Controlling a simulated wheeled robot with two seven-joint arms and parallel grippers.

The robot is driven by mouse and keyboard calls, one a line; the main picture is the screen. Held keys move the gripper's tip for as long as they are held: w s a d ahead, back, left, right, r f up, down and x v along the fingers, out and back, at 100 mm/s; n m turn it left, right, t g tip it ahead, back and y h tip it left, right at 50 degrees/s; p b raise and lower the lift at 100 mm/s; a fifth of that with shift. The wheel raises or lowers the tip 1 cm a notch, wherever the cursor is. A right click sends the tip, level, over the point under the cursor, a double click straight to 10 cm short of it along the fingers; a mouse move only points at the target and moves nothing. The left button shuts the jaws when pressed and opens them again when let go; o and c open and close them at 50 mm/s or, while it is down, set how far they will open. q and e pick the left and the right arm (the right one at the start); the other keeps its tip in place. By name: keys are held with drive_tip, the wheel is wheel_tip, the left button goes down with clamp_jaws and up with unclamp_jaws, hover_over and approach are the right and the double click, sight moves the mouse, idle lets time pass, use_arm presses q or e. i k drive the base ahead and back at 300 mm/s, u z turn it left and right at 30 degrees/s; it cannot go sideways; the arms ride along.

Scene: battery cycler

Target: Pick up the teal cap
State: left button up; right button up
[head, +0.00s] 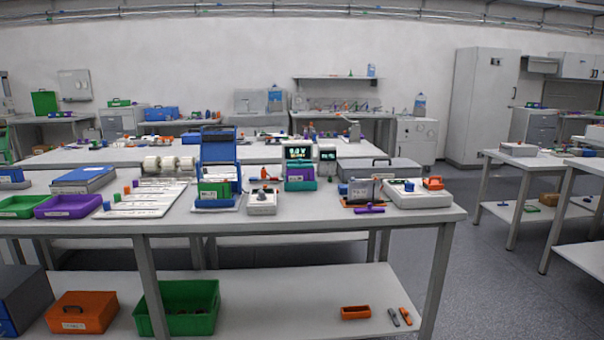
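I cannot make out a teal cap for certain at this distance. A small blue-teal piece (107,206) stands on the front white strip at the left of the near table. A teal-and-purple holder (300,184) sits near the middle of the table, below a small lit display. Neither of my grippers is in view.
The near table (290,228) has a bare front edge. Green (22,206) and purple (68,205) trays, a blue stand (218,150), a white device (418,194) and a purple piece (369,209) stand on it. Bins sit on the shelf below. Grey floor (490,280) is free at right.

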sight(300, 165)
drive_tip(key=z, duration=0.65)
drive_tip(key=i, duration=1.15)
drive_tip(key=u, duration=0.55)
